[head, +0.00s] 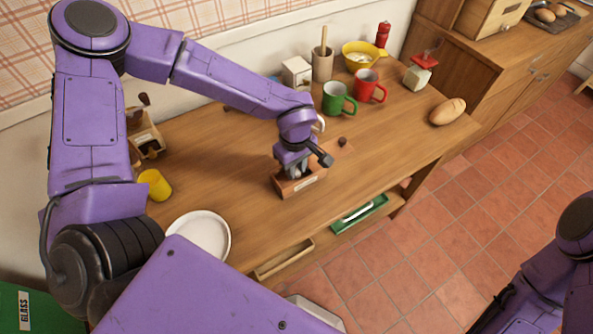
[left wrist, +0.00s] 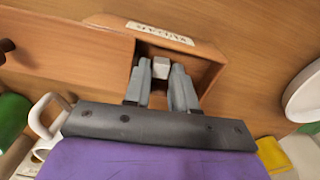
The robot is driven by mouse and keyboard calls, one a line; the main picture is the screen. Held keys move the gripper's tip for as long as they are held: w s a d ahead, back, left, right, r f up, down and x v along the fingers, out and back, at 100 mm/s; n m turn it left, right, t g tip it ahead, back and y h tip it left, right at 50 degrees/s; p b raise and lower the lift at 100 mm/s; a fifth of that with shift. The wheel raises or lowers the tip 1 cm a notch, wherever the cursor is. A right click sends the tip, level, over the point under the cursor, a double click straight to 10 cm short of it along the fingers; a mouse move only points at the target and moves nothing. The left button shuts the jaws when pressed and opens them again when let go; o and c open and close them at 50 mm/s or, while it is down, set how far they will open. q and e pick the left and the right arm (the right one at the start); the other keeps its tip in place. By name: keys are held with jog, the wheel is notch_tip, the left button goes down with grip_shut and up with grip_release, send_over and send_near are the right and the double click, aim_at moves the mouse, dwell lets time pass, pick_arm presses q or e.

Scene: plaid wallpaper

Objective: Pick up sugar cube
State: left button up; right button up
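The wooden sugar box (head: 298,187) stands on the wooden counter, its label (left wrist: 160,33) facing the room. Its lid (left wrist: 70,50) lies to one side, so the box is open. In the left wrist view a small pale sugar cube (left wrist: 161,68) sits between the fingertips of my left gripper (left wrist: 161,75). The fingers reach down into the box and their tips appear to touch the cube's two sides. In the head view my left gripper (head: 297,172) hides the cube. My right arm shows at the lower right; its gripper is not in view.
Green (head: 337,98) and red (head: 369,86) mugs stand behind the box. A white plate (head: 200,235) and yellow cup (head: 155,185) are to the left. A bread loaf (head: 447,111) lies at the right. Counter (head: 400,130) between box and loaf is clear.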

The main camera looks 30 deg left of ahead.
pick_arm(q)
grip_shut()
